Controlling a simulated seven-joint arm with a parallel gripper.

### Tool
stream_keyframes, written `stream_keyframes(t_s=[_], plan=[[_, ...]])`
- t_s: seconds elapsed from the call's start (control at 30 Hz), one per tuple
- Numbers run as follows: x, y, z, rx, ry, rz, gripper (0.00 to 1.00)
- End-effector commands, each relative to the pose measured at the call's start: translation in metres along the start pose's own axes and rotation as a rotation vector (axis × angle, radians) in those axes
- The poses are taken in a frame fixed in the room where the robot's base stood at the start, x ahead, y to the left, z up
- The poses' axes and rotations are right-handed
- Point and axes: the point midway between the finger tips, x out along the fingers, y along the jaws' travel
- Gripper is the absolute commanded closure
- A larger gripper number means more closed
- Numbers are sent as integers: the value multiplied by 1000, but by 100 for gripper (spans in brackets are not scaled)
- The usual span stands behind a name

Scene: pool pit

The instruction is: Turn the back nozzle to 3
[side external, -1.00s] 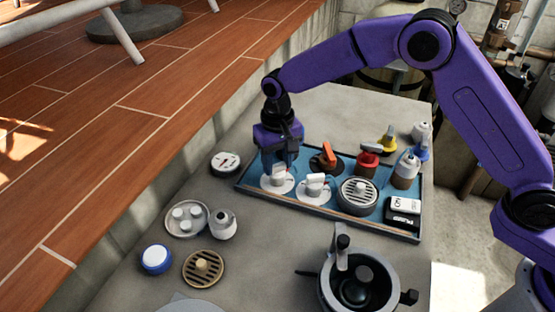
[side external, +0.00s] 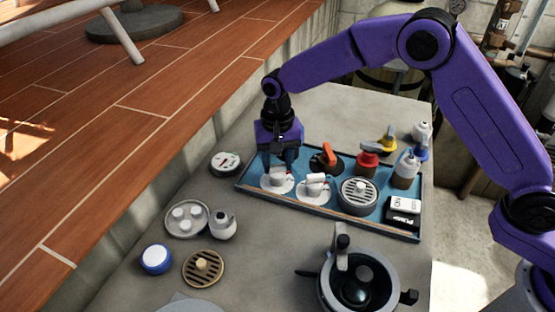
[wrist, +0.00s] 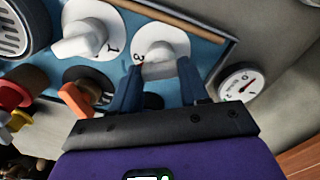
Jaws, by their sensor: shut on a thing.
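Two white nozzles on round white dials sit in the blue tray (side external: 244,184). My gripper (side external: 280,165) points down over the nozzle at the tray's left end (side external: 277,181). In the wrist view its two blue fingers (wrist: 158,82) are shut on this white nozzle (wrist: 160,68), one on each side. A small red mark and a dark digit, perhaps a 3, show at the left of its dial (wrist: 162,38). The other white nozzle (side external: 314,187) stands free beside it; in the wrist view a 1 shows on its dial (wrist: 96,22).
The tray also holds an orange-handled valve (side external: 327,156), a red valve (side external: 367,160), a round grille (side external: 358,192) and a black-and-white box (side external: 404,210). A gauge (side external: 226,162) lies just outside the tray's left end.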

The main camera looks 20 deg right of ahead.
Motion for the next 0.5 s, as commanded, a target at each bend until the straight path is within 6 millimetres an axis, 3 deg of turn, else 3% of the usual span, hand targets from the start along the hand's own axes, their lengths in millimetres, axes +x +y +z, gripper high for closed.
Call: stream_keyframes(t_s=[0.13, 0.17, 0.2, 0.5], plan=[[-2, 0, -1, -1, 4, -3, 86], [-2, -1, -1, -1, 4, -4, 46], [-2, 0, -1, -1, 4, -3, 33], [-1, 0, -1, -2, 2, -1, 30]])
